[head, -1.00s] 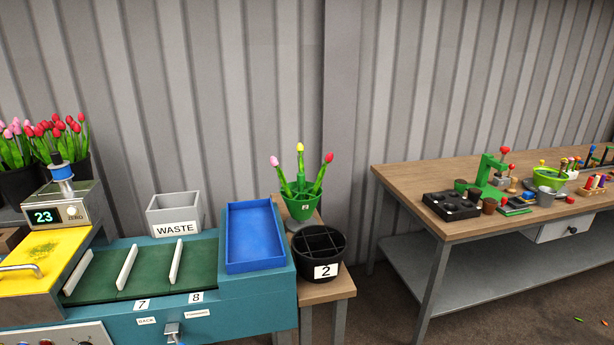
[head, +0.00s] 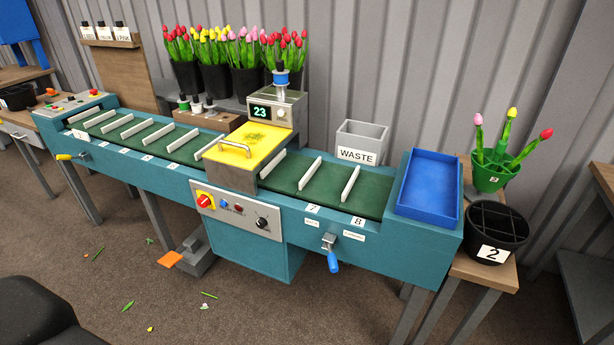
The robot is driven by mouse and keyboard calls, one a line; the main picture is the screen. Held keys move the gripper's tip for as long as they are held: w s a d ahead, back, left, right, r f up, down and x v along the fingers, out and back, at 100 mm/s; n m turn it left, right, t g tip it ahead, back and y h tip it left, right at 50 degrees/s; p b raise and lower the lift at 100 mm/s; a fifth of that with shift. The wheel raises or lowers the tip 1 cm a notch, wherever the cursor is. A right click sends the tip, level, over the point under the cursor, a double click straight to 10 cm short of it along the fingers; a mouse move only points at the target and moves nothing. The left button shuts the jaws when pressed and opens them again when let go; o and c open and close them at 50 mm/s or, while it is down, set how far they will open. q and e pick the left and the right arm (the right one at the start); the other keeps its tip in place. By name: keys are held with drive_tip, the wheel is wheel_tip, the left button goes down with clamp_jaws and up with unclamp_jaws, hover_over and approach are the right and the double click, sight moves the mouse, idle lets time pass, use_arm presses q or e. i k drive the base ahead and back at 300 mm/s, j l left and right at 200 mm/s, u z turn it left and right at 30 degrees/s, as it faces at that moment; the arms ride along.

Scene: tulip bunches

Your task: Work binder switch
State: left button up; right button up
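The binder machine (head: 250,150) has a yellow lid with a handle, which looks closed, and a display reading 23. Its grey control panel (head: 238,215) on the front carries a red switch on a yellow plate (head: 204,200), small blue and red buttons, and a black knob (head: 262,223). The panel labels are too small to read. A blue-handled lever (head: 332,256) hangs on the front at the right, below the numbers 7 and 8. An orange pedal (head: 170,259) is on the floor. Neither gripper is in view.
The green slotted conveyor (head: 330,200) runs along the teal bench to an empty blue tray (head: 428,190). A WASTE bin (head: 362,142) stands behind it. Black pot 2 (head: 494,235) and a green tulip pot (head: 490,178) stand at the right. The floor in front is mostly clear, with scattered leaves.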

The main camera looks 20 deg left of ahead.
sight(202, 201)
drive_tip(key=u, duration=1.25)
